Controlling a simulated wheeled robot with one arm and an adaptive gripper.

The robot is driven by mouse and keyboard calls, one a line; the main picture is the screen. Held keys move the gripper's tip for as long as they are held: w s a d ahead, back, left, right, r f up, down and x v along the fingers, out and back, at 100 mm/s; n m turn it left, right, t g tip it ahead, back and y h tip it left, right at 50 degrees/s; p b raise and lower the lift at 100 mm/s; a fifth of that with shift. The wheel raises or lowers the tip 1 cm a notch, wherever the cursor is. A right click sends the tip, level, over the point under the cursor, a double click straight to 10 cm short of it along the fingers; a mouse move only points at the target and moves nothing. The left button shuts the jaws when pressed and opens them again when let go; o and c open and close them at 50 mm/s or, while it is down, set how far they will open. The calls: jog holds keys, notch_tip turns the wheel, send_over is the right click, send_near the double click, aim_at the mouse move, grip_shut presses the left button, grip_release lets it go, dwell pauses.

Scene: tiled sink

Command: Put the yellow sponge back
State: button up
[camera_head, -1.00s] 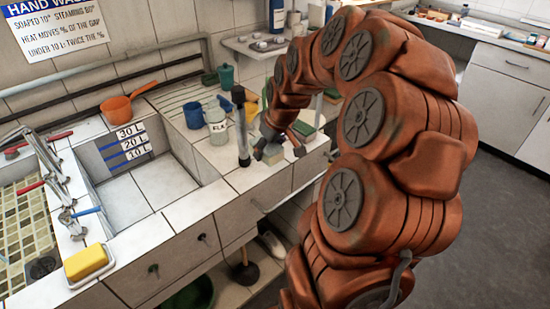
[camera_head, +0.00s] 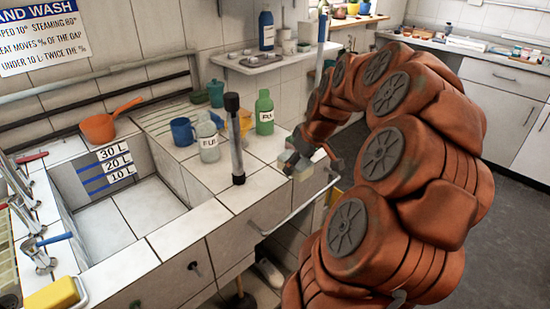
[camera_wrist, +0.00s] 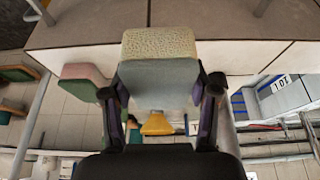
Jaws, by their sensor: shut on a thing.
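My gripper (camera_wrist: 160,97) is shut on a block-shaped sponge (camera_wrist: 158,68) with a porous pale yellow face and a smooth grey-green face. The sponge sits between both fingers and sticks out beyond them. In the head view, my gripper (camera_head: 297,163) and the pale sponge (camera_head: 303,173) are at the right end of the tiled counter (camera_head: 262,190), near its front edge. I cannot tell whether the sponge touches the tiles. A brighter yellow block (camera_head: 52,294) lies on a white base at the lower left, beside the sink.
A dark-capped upright cylinder (camera_head: 236,140) stands left of my gripper. A green bottle (camera_head: 264,112), clear bottle (camera_head: 208,140) and blue mug (camera_head: 183,131) stand behind. A rail (camera_head: 298,208) runs along the counter front. A pink and green block (camera_wrist: 82,82) shows beside the held sponge.

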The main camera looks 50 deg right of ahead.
jog(key=p, duration=0.1)
send_over(274, 163)
jog(key=s, duration=0.1)
jog(key=shift+s+a+f, duration=0.15)
jog(key=shift+f, duration=0.35)
jog(key=shift+f+p, duration=0.4)
jog(key=shift+f, duration=1.35)
jog(key=shift+f, duration=0.1)
jog(key=shift+f, duration=0.15)
jog(key=o, duration=1.2)
jog(key=shift+r, duration=0.35)
jog(key=b+v, duration=0.1)
jog(key=v, duration=1.1)
jog(key=shift+s+f, duration=0.1)
